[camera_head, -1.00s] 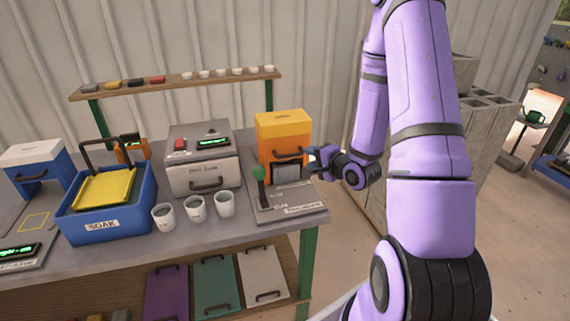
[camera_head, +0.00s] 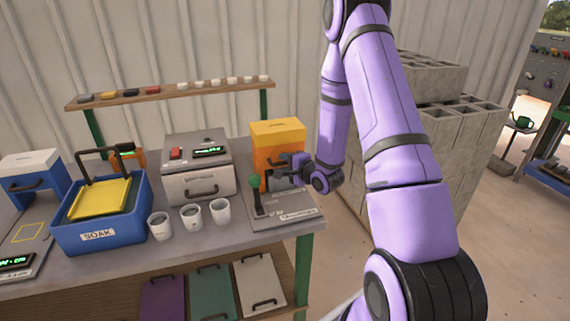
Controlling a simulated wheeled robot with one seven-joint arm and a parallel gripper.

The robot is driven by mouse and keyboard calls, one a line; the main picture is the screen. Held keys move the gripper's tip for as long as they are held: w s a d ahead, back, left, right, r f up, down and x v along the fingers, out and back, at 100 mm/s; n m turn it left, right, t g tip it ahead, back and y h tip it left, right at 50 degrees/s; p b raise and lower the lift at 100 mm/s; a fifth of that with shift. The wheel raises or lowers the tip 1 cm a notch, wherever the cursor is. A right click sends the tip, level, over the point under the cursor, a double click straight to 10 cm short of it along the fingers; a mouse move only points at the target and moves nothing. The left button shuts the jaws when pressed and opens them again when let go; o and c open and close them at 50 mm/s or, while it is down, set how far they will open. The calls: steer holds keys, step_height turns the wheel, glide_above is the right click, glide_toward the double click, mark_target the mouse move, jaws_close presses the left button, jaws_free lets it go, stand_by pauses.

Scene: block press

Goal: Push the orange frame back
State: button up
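The orange frame (camera_head: 277,133) is a boxy upright with a yellow top. It stands at the back of a grey press base (camera_head: 300,207) near the right end of the bench. A green-knobbed lever (camera_head: 255,182) rises at the base's left front. My gripper (camera_head: 284,165) is small and dark in the picture, in front of the lower right part of the orange frame. It covers part of the frame's front and its dark handle. I cannot tell whether it touches the frame, or whether its fingers are open or shut.
Left of the press are three white cups (camera_head: 191,214), a grey oven-like box (camera_head: 197,188) and a blue SOAK tub (camera_head: 98,233) with a yellow panel inside. A shelf (camera_head: 170,93) with small items runs behind. Concrete blocks (camera_head: 440,140) stand right of the bench.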

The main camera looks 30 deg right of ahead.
steer(key=shift+w, duration=0.3)
jaws_close()
steer(key=w+d, duration=0.2)
steer(key=w, duration=0.6)
steer(key=w+d, duration=0.3)
steer(key=w, duration=0.6)
steer(key=shift+w, duration=0.3)
steer(key=shift+r, duration=0.1)
jaws_free()
steer(key=shift+w, duration=0.1)
